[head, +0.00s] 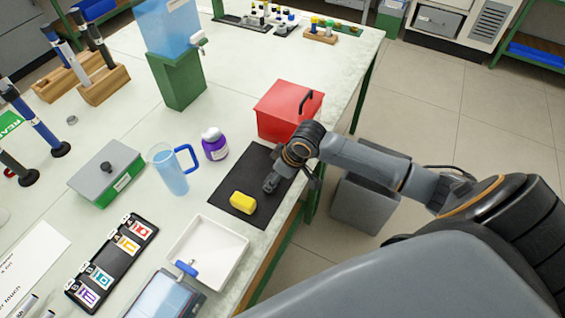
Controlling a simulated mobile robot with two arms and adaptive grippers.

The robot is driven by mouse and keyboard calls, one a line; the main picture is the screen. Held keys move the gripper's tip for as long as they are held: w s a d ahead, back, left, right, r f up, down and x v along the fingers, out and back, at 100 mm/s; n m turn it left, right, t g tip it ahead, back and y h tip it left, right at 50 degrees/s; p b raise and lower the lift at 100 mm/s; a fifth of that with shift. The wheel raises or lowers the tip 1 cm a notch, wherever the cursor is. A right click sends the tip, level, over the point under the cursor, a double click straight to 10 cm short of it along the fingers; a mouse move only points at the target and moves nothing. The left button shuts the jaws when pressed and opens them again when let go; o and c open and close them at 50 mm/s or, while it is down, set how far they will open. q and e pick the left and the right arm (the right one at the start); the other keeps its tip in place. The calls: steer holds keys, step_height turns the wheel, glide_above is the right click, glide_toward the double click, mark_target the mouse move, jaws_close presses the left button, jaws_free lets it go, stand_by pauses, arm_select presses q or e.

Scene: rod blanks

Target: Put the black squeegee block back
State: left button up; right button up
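I cannot make out a black squeegee block for certain in the head view. A black mat (226,200) lies near the table's right edge, with a yellow block (243,202) on it. My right gripper (285,184) reaches in from the right over the mat's far right part, pointing down, beside the yellow block and apart from it. Its fingers are dark against the mat and partly hidden by the wrist, so I cannot tell whether it is open or holds something black. My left gripper is not in view.
A red box (284,107) with a black handle stands just behind my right wrist. A white tray (213,245) is in front of the mat. A purple jar (215,145), a blue jug (171,172) and a grey-lidded box (104,174) stand left.

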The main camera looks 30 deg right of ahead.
steer(key=v, duration=0.7)
steer(key=shift+r, duration=0.2)
steer(key=shift+s, duration=0.1)
